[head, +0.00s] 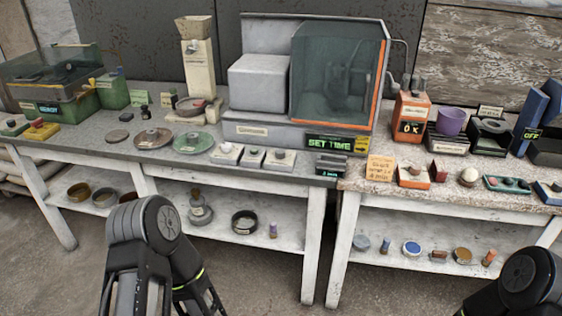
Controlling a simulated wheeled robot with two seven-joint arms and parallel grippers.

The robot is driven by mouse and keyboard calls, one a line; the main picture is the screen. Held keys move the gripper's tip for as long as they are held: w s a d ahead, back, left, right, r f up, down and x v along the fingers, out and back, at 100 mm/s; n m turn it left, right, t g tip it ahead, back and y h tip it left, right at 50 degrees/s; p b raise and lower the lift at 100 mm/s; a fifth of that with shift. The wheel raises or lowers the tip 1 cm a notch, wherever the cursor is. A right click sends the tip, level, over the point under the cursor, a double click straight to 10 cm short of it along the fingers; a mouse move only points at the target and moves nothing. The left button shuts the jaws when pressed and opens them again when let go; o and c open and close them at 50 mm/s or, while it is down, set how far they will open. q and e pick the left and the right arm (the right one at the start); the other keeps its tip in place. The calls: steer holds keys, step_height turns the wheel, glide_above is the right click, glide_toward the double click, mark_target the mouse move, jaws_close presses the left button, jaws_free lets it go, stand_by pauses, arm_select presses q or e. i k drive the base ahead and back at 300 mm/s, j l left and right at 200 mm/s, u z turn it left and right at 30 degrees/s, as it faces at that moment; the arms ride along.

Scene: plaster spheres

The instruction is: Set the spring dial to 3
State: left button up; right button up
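I cannot make out for certain which part is the spring dial. An orange device (411,116) with a small dark display reading about "0 X" stands on the right table. A large grey machine (262,122) with a clear, orange-edged guard stands left of it, with a green "SET TIME" display (331,143) on its base. Small pale blocks with knobs (252,157) sit in front of the machine. Parts of my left arm show at the lower left and of my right arm at the lower right, both away from the tables' tops. Neither gripper's fingertips show.
A purple cup (451,122) and blue upright parts (535,112) stand at the right. Round discs (193,143) and a green box (62,92) lie to the left. An orange note (380,168) stands at the right table's front. Lower shelves hold small items.

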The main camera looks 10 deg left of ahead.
mark_target(280, 153)
steer(key=i+u, duration=0.1)
steer(key=i, duration=0.8)
